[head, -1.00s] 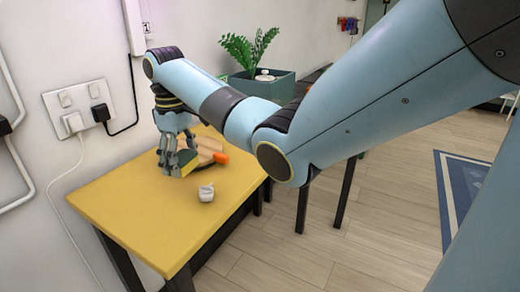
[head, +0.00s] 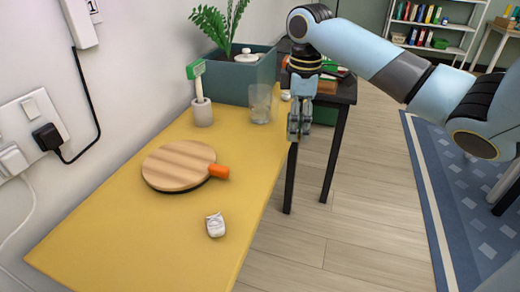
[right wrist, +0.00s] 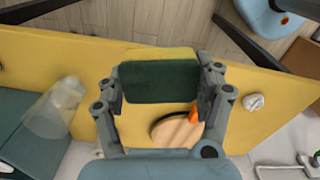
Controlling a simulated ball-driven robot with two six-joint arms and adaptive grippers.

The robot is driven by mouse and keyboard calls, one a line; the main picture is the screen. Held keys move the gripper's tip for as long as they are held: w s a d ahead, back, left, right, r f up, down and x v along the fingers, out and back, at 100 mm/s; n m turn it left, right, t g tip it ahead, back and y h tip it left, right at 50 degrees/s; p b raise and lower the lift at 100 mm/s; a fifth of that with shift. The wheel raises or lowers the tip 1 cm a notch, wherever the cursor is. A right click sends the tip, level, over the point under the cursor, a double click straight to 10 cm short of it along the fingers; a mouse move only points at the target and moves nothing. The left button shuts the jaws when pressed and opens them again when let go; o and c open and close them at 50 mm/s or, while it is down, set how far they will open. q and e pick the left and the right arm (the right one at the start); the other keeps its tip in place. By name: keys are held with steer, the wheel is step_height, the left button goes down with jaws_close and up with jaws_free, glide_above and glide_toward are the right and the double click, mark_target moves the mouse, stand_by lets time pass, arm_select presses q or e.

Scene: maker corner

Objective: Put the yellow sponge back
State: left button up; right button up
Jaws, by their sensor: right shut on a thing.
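The yellow sponge (right wrist: 160,82) with a dark green pad is between the fingers of my right gripper in the right wrist view. My right gripper (head: 300,128) is shut on it. In the head view the gripper hangs down by the right edge of the yellow table (head: 150,240), near its far end. The sponge cannot be made out there behind the fingers. My left gripper is not in view.
A round wooden board (head: 178,165) with an orange handle (head: 218,171) beside it and a small white item (head: 215,225) are on the table. A brush holder (head: 203,112), a clear glass (head: 261,103) and a teal planter (head: 240,80) stand farther back. The front left is clear.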

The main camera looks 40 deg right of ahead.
steer(key=shift+s+r+n, duration=0.3)
steer(key=shift+s+r, duration=0.05)
steer(key=shift+s, duration=0.3)
steer(key=shift+s+r+n, duration=0.3)
steer(key=shift+s, duration=0.3)
steer(key=shift+s+a+n, duration=0.1)
steer(key=shift+s+n, duration=0.2)
steer(key=b, duration=0.2)
glide_above(262, 158)
steer(key=f, duration=0.6)
steer(key=shift+s+f, duration=0.2)
steer(key=shift+f, duration=0.15)
steer(key=shift+w+f, duration=0.1)
steer(key=shift+w, duration=0.05)
steer(key=shift+f, duration=0.25)
step_height(262, 158, down, 4)
steer(key=shift+r, duration=0.25)
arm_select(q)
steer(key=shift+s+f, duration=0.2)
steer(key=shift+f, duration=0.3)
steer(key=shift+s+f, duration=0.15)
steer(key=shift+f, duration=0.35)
